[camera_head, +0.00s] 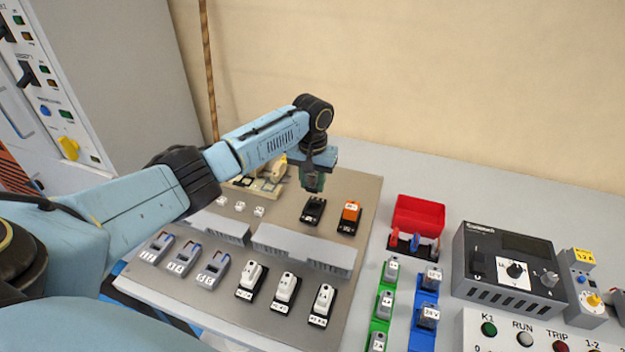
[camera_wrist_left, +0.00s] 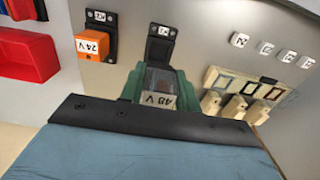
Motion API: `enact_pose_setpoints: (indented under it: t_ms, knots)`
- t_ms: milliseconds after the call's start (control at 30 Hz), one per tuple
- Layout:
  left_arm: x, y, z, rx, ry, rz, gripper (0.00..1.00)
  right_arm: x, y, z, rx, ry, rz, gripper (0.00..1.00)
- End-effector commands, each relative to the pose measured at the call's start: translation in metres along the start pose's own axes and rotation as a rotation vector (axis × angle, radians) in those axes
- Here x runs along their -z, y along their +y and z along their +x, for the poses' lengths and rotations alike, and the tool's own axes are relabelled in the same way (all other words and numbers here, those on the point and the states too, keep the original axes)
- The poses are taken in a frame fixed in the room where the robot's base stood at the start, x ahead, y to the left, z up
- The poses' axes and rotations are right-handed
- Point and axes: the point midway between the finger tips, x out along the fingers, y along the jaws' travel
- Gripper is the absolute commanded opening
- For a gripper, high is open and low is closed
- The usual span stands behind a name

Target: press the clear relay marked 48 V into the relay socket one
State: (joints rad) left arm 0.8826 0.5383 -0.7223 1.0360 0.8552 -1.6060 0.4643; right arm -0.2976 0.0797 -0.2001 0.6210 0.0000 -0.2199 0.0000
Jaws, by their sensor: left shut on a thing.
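My left gripper (camera_head: 314,184) is shut on the clear relay (camera_wrist_left: 161,83), whose white label reads 48 V upside down in the left wrist view. The green fingers (camera_wrist_left: 132,85) sit on both sides of it. In the head view the gripper hides the relay. A black relay socket (camera_head: 313,211) stands empty on the grey panel just below the gripper; it also shows in the left wrist view (camera_wrist_left: 160,46), just beyond the relay, with a small upside-down label that looks like K1. I cannot tell whether relay and socket touch. My right gripper is not in view.
An orange relay (camera_head: 350,214) marked 24 V sits in the neighbouring black socket. A red bin (camera_head: 418,216) stands right of the panel. Grey ducts (camera_head: 304,248) and rows of breakers lie nearer. A beige part (camera_wrist_left: 240,88) is beside the socket.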

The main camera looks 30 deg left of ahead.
Motion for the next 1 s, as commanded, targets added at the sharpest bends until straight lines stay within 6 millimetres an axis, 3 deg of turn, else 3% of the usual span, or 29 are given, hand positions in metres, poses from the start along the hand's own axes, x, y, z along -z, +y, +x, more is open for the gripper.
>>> enact_pose_setpoints:
  t_ms: [233,433,700,1000]
  knots:
    - [0.000,0.001,-0.001,-0.001,0.000,0.000,0.09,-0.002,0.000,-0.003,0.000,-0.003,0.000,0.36]
    - [-0.002,0.001,-0.002,-0.001,-0.003,-0.001,0.09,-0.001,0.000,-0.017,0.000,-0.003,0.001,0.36]
    - [-0.002,0.001,0.031,0.000,-0.002,-0.001,0.09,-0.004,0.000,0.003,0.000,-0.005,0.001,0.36]
    - [-0.002,0.001,0.053,-0.001,-0.001,-0.001,0.09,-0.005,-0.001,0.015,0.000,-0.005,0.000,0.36]
